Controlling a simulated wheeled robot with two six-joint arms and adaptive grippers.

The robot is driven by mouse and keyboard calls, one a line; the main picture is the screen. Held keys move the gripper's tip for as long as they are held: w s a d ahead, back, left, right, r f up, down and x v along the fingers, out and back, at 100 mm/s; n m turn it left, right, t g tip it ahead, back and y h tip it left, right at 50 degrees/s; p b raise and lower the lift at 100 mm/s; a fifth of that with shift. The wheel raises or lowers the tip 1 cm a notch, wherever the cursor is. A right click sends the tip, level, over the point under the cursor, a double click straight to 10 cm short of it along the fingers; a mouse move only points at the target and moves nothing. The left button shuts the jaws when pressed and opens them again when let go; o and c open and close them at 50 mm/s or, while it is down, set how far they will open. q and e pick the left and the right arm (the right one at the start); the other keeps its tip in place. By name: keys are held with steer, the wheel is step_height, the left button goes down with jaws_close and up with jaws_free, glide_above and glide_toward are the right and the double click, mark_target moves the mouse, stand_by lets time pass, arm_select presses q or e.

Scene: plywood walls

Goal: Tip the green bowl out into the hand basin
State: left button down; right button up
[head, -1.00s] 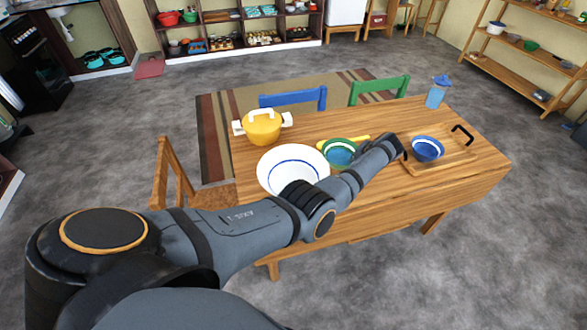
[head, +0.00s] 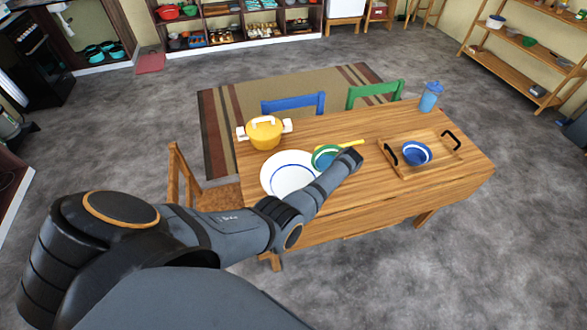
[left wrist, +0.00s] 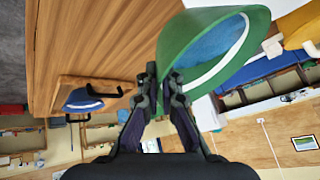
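The green bowl (head: 325,157), blue inside with a white ring, is at the right rim of the white hand basin (head: 280,183), which has a blue ring and stands on the table. In the left wrist view the green bowl (left wrist: 190,42) shows large, its rim between the fingertips of my left gripper (left wrist: 164,82), which looks shut on it. The bowl looks raised off the table; its exact tilt is hard to tell. My left forearm hides part of the basin and bowl in the head view. My right gripper is not in view.
A yellow pot (head: 265,133) stands behind the basin. A yellow-handled utensil (head: 350,143) lies behind the bowl. To the right are a wooden tray (head: 445,155) with a blue bowl (head: 417,153), and a blue jug (head: 430,98). Chairs (head: 293,103) stand around the table.

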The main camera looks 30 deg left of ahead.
arm_select(q)
steer(key=shift+s+a+r+p, duration=0.25)
steer(key=shift+a+r+p, duration=0.1)
steer(key=shift+p, duration=0.2)
steer(key=shift+s+a+f+n+t+h+p, duration=0.1)
steer(key=shift+s+a+n+t+h+p, duration=0.35)
steer(key=shift+p, duration=0.45)
steer(key=shift+a+p, duration=0.1)
steer(key=shift+p, duration=0.2)
steer(key=shift+s+a, duration=0.1)
steer(key=shift+s+a+t+h+p, duration=0.2)
steer(key=shift+t+h+p, duration=0.15)
steer(key=shift+s+a, duration=0.1)
steer(key=shift+a, duration=0.1)
steer(key=shift+s+a+p, duration=0.15)
steer(key=shift+p, duration=0.15)
steer(key=shift+s+t+h, duration=0.1)
steer(key=shift+t+h, duration=0.2)
